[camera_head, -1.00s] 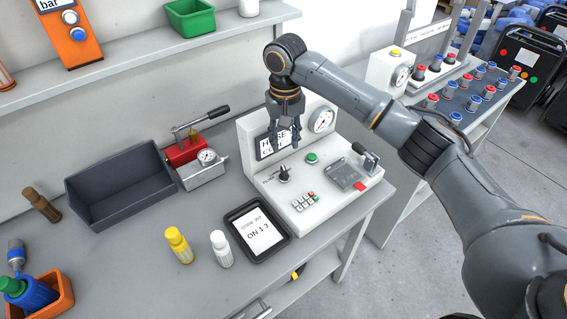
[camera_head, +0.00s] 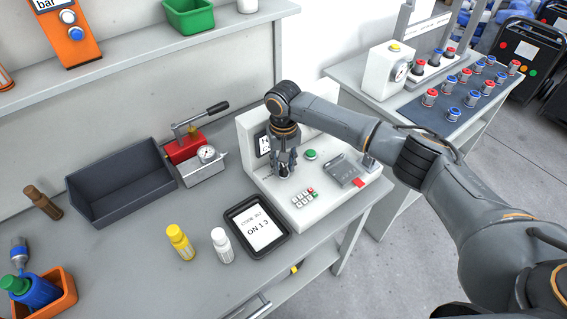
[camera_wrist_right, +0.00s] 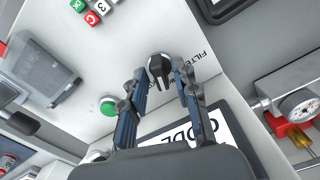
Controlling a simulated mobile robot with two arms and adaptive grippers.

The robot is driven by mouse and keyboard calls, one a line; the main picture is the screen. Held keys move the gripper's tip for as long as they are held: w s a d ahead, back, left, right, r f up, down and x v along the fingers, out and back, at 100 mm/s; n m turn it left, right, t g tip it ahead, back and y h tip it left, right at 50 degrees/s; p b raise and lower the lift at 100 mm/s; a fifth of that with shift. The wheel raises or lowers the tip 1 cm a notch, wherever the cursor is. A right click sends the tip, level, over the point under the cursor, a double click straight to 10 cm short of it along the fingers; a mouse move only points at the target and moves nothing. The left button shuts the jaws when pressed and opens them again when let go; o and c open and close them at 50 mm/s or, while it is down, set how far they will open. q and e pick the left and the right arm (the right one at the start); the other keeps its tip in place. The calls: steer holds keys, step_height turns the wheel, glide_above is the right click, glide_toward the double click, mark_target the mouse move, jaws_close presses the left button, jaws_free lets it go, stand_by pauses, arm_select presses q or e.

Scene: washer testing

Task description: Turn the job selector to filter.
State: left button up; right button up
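The job selector is a dark round knob (camera_wrist_right: 158,66) on the white console (camera_head: 335,206). In the right wrist view, the word FILTER (camera_wrist_right: 205,58) is printed to its right. My right gripper (camera_wrist_right: 160,74) is open, its two fingertips on either side of the knob; I cannot tell whether they touch it. In the head view, the right gripper (camera_head: 284,170) points down at the panel and hides most of the knob. My left gripper is not in view.
A green button (camera_head: 310,154), a keypad (camera_head: 304,197) and a grey clamp-like fixture (camera_head: 343,172) are nearby on the console. A black tray (camera_head: 231,216) with a card stands in front. A yellow bottle (camera_head: 180,243) and a white bottle (camera_head: 222,246) stand to the left.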

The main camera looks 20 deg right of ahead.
jaws_close()
steer(key=n+p, duration=0.2)
steer(key=shift+r+n, duration=0.2)
steer(key=shift+n, duration=0.1)
steer(key=n+p, duration=0.2)
steer(key=n, duration=0.1)
steer(key=shift+n, duration=0.3)
steer(key=n+p, duration=0.2)
steer(key=n, duration=0.2)
steer(key=shift+f, duration=0.15)
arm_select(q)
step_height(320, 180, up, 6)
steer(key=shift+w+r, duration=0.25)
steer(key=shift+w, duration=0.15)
arm_select(e)
steer(key=n, duration=0.5)
steer(key=shift+n, duration=0.5)
